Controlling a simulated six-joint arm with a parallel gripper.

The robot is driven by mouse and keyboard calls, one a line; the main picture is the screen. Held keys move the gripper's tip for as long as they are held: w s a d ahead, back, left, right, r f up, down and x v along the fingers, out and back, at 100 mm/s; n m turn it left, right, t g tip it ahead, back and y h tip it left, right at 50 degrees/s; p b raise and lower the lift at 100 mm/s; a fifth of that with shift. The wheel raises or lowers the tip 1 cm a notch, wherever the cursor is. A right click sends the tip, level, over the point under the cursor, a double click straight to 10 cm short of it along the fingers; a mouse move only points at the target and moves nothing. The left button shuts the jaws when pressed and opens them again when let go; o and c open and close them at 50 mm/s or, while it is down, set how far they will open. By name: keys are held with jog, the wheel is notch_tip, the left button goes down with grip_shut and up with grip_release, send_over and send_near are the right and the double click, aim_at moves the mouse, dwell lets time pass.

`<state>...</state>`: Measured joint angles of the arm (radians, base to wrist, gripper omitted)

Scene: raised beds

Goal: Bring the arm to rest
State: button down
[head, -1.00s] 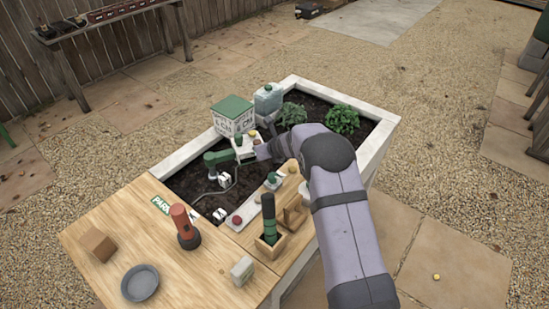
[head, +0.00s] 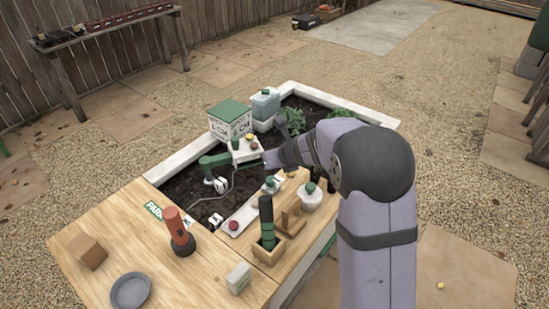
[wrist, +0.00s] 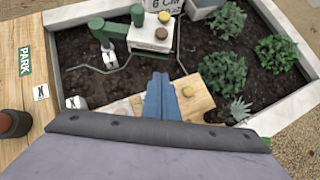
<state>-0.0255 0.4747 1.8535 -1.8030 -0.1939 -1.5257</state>
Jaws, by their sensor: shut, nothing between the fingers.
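My gripper (head: 272,163) is above the raised bed, just right of the white block with coloured knobs (head: 245,150). The forearm reaches left to it from the large elbow. In the wrist view the blue fingers (wrist: 160,98) are together with nothing between them, over dark soil and the edge of a wooden board. A green PARK label (head: 158,211) lies on the wooden top at the left, well away from my gripper. It also shows at the left of the wrist view (wrist: 25,60).
A green-lidded box (head: 230,120) and a pale blue container (head: 265,104) stand behind my gripper. A red-brown upright tool (head: 180,232), a dark green-banded handle (head: 267,220) and a white pot (head: 309,196) stand nearer. Leafy plants (wrist: 224,72) grow to the right.

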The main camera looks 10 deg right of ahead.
jog(key=shift+s+d+r, duration=0.1)
jog(key=shift+s+r, duration=0.2)
jog(key=shift+s, duration=0.05)
jog(key=s+d+r+m+g+h+p, duration=0.1)
jog(key=s+d+m+h, duration=0.35)
jog(key=m, duration=0.65)
jog(key=s+d+r+m+g+h+p, duration=0.1)
jog(key=s+d+r+m+p, duration=0.1)
jog(key=s+d+m, duration=0.55)
jog(key=s+a+f+m+g+y, duration=0.1)
jog(key=s+a+m+g, duration=0.2)
jog(key=s+m, duration=0.7)
jog(key=s+a+f+m+g+y+p, duration=0.1)
jog(key=s+a+f+m+g+y, duration=0.1)
jog(key=s+m, duration=0.9)
jog(key=shift+s+a+f+g, duration=0.3)
jog(key=shift+s+a+g, duration=0.2)
jog(key=shift+s+g, duration=0.55)
